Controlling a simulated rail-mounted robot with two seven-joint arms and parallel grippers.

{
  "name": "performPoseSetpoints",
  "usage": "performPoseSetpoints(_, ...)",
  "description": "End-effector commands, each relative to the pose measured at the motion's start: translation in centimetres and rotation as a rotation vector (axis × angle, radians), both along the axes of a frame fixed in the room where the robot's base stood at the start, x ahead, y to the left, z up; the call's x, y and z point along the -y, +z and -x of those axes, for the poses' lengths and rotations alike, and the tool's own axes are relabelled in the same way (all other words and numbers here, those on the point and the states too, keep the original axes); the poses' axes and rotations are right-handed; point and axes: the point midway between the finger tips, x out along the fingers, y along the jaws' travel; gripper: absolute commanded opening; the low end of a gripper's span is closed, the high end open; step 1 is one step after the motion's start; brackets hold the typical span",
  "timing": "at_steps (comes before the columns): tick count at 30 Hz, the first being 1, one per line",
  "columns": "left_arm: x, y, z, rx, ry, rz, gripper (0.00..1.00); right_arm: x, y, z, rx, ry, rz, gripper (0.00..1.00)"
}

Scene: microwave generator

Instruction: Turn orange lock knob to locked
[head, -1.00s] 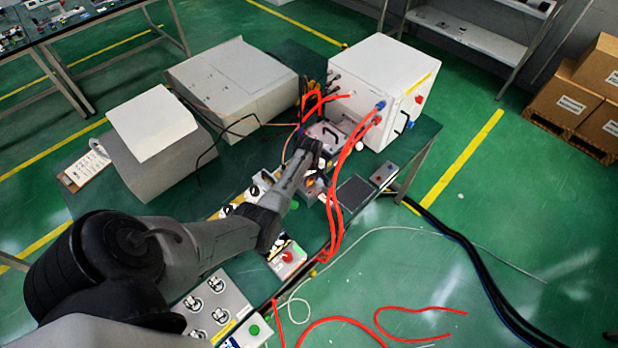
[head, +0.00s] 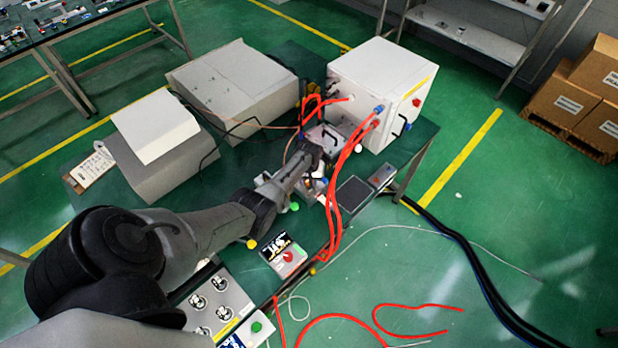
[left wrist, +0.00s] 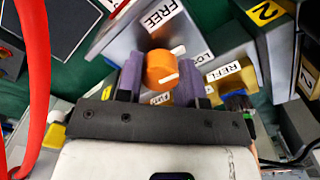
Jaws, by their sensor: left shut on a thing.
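The orange lock knob (left wrist: 164,66) shows in the left wrist view on a grey box (left wrist: 132,45). A FREE label (left wrist: 160,18) lies above the knob and a partly hidden label starting LOC (left wrist: 203,57) lies to its right. A white line on the knob points right, slightly upward, toward the LOC label. My left gripper (left wrist: 161,80) is shut on the knob, one purple pad on each side. In the head view my left gripper (head: 308,157) reaches down to the bench, and the knob cannot be made out there. My right gripper is not in view.
Red cables (head: 333,210) run close to the right of my gripper, also at the left of the wrist view (left wrist: 38,70). A REFL box (left wrist: 232,68) sits beside the knob's box. A white cabinet (head: 378,85) stands behind. A red-button box (head: 287,255) lies nearer.

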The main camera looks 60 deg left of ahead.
Motion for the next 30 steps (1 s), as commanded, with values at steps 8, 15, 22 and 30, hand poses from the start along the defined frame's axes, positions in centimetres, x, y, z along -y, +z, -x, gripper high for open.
performPoseSetpoints(8, -0.03, 0.12, 0.0, -0.001, -0.225, -0.001, 0.11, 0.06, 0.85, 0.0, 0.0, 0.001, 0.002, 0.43)
performPoseSetpoints(15, -0.05, 0.08, -0.03, 0.0, -0.362, -0.001, 0.11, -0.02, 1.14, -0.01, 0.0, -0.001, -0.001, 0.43)
performPoseSetpoints(22, -0.02, 0.04, -0.04, 0.0, -0.435, -0.001, 0.11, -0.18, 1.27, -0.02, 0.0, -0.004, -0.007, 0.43)
performPoseSetpoints(30, 0.02, 0.0, -0.04, 0.0, -0.461, 0.0, 0.11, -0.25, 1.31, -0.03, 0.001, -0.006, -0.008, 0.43)
